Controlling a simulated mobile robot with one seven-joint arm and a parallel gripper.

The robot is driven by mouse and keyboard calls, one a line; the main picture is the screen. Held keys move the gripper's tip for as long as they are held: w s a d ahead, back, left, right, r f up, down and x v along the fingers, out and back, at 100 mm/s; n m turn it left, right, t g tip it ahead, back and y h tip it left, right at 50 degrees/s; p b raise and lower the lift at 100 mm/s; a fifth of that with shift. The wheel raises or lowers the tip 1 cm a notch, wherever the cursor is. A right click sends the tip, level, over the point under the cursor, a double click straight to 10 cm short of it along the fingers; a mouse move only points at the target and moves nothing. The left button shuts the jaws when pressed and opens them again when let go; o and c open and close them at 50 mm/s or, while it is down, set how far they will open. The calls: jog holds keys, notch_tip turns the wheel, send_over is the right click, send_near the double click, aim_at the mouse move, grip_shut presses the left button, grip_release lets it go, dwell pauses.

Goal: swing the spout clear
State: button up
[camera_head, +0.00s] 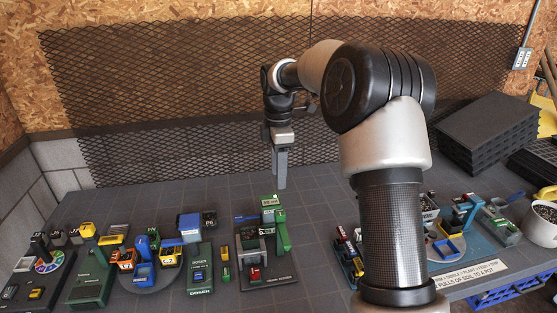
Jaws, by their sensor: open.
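My gripper (280,186) hangs pointing down over the middle of the bench. Its grey fingers show edge-on as one slab, open, with nothing seen held. Just below it in the picture stands a small machine on a dark base (269,279), with a green upright and a slanting green part (283,237) on its right side. This green part looks like a spout, but I cannot tell for sure. The gripper appears above the machine and apart from it. A red piece (254,274) sits low at the machine's front.
Several small machines crowd the bench's left, among them a green stand (91,281) and a round base with blue and yellow parts (144,266). More devices stand at right, partly behind my arm. Black trays (487,130) are stacked at the back right.

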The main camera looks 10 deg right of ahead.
jog(key=shift+r, duration=1.7)
jog(key=s+r+m+t+h+p, duration=0.1)
jog(key=s+r+m+t+p, duration=0.2)
jog(key=s+r+m, duration=0.85)
jog(key=s+m+t+y+p, duration=0.1)
jog(key=s+m, duration=0.5)
jog(key=s, duration=1.5)
jog(key=shift+s+m+t+p, duration=0.15)
jog(key=shift+m+t+p, duration=0.2)
jog(key=shift+t+p, duration=0.4)
